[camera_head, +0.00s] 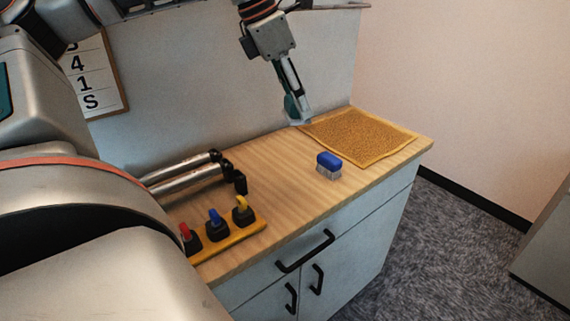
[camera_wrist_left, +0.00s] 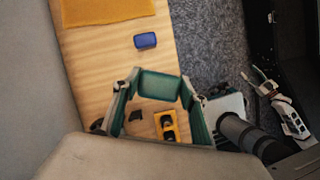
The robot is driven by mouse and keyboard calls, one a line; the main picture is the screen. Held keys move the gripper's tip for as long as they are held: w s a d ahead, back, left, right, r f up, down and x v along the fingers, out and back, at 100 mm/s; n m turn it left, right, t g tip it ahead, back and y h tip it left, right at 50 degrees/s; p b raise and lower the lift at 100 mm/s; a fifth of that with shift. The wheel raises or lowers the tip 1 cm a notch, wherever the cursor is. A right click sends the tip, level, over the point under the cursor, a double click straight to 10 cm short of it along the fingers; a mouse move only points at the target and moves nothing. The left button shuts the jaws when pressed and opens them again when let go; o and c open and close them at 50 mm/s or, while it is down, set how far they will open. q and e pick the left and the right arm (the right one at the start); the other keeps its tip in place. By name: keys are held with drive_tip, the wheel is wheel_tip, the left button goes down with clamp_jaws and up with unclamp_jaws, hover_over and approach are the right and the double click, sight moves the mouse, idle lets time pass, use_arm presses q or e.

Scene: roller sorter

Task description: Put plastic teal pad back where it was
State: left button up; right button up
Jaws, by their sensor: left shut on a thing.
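My left gripper (camera_head: 298,116) hangs over the back of the wooden counter, near the wall and by the back left corner of the mat. It is shut on a teal pad (camera_head: 291,105). In the left wrist view the teal pad (camera_wrist_left: 158,85) spans the space between the fingertips of the left gripper (camera_wrist_left: 160,80). I cannot tell how high the pad is above the counter. My right gripper (camera_wrist_left: 266,86) seems to show small at the right of the left wrist view; its fingers are too unclear to read. It is out of the head view.
A yellow-brown mat (camera_head: 360,136) lies at the counter's far right end. A blue brush (camera_head: 328,164) stands in front of it. Metal rollers (camera_head: 185,176) and a yellow base (camera_head: 230,235) with red, blue and yellow switches are at left. The counter (camera_head: 275,180) is bare between.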

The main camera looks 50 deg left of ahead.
use_arm(q)
drive_tip(key=shift+a, duration=0.15)
drive_tip(key=shift+s+f, duration=0.1)
drive_tip(key=shift+f, duration=0.3)
wheel_tip(320, 180, down, 15)
drive_tip(key=shift+r+b, duration=0.1)
drive_tip(key=shift+b, duration=0.65)
wheel_tip(320, 180, down, 4)
drive_tip(key=shift+r+b, duration=0.2)
drive_tip(key=shift+b, duration=0.1)
drive_tip(key=shift+f, duration=0.4)
drive_tip(key=o, duration=1)
drive_tip(key=shift+f, duration=0.1)
